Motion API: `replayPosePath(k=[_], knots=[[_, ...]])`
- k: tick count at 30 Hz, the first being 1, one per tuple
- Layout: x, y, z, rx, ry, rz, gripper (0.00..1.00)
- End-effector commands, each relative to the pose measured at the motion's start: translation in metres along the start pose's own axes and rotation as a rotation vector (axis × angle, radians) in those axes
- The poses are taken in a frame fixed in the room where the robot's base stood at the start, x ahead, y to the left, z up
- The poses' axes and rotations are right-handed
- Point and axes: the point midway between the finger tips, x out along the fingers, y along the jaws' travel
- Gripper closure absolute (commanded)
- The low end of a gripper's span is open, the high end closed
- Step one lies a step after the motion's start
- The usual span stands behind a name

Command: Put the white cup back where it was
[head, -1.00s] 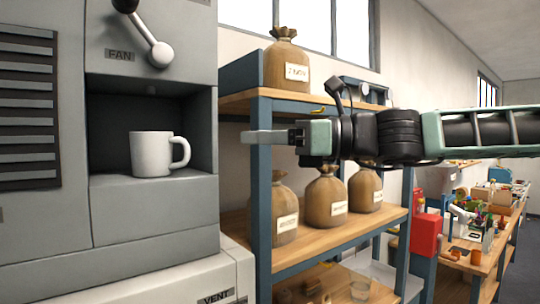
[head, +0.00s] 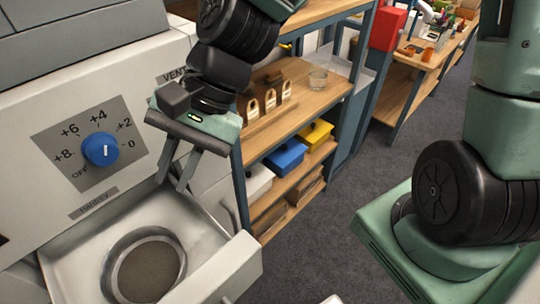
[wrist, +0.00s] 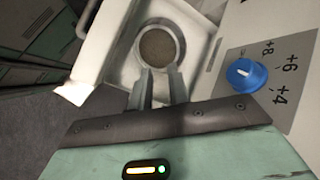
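The white cup is not clearly seen in either view now; the alcove where it stood a second ago is out of the head view. A sliver of something white (head: 332,299) at the bottom edge is too cut off to name. My gripper (head: 171,186) points down over a pulled-out white drawer (head: 212,262). Its two fingers are apart with nothing between them. In the wrist view, my gripper (wrist: 159,70) hangs before the round metal-rimmed dish (wrist: 180,38) in the drawer (wrist: 112,45). The dish has a brown-grey inside.
A blue knob (head: 100,149) with a number scale sits on the machine's front above the drawer. A wooden shelf rack (head: 300,105) stands just right of my gripper, with blue (head: 286,157) and yellow (head: 315,135) boxes. Grey floor (head: 330,220) is open at the right.

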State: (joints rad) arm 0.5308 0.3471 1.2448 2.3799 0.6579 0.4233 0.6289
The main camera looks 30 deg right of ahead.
Motion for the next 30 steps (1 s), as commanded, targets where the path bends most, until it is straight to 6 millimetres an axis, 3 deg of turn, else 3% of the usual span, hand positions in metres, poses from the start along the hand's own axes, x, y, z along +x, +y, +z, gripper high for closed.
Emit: replayPosePath(k=[5,12,19,30], knots=[[0.013,0.054,0.007,-0.388,0.072,0.241,0.82],[-0.011,0.102,0.009,-0.864,0.113,0.488,0.82],[-0.037,0.121,0.012,-1.14,0.109,0.605,0.82],[-0.043,0.126,0.011,-1.195,0.104,0.627,0.82]])
